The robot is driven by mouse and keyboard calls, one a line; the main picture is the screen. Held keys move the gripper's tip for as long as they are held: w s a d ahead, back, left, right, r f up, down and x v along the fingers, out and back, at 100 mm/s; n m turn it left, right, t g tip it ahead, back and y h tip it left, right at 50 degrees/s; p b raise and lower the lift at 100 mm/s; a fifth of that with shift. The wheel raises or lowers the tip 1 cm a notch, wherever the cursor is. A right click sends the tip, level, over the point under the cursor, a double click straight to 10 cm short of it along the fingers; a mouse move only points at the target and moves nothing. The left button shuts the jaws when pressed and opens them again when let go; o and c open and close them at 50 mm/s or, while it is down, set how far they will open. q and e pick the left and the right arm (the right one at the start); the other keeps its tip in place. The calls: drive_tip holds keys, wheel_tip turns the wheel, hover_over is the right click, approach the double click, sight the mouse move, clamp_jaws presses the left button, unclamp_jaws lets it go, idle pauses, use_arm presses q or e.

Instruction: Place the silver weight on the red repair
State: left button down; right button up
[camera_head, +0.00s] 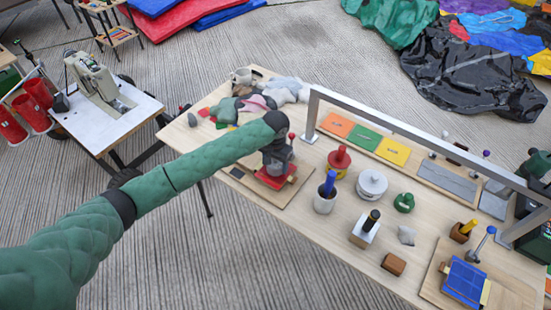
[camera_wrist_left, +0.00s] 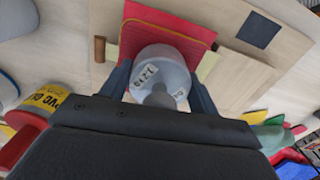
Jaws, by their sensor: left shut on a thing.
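The silver weight (camera_wrist_left: 160,72), a round grey piece with lettering on it, is between the fingers of my left gripper (camera_wrist_left: 160,88) in the left wrist view. My left gripper (camera_head: 277,152) is shut on it. The red repair (camera_wrist_left: 165,25) is a red patch with a stitched edge, right behind the weight in that view. In the head view the red repair (camera_head: 272,182) shows under my gripper, on a light board. The gripper hides most of the weight there. I cannot tell whether the weight touches the patch. My right gripper is in neither view.
A red-and-yellow can (camera_head: 338,165) stands close to the right of the repair. A metal bar frame (camera_head: 420,140) spans the table. Crumpled cloths (camera_head: 285,88) lie at the back.

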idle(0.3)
use_arm(q)
drive_tip(key=c, duration=0.7)
unclamp_jaws()
drive_tip(key=shift+f, duration=0.1)
drive_tip(key=o, duration=0.3)
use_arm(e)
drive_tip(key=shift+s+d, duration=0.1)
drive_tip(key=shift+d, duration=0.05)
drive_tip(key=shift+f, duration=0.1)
use_arm(q)
drive_tip(key=shift+r, duration=0.35)
wheel_tip(320, 180, up, 2)
drive_tip(key=shift+r+b, duration=0.1)
drive_tip(key=shift+b, duration=0.65)
wheel_tip(320, 180, up, 8)
drive_tip(key=b, duration=0.2)
drive_tip(key=shift+b, duration=0.35)
drive_tip(key=shift+r, duration=0.7)
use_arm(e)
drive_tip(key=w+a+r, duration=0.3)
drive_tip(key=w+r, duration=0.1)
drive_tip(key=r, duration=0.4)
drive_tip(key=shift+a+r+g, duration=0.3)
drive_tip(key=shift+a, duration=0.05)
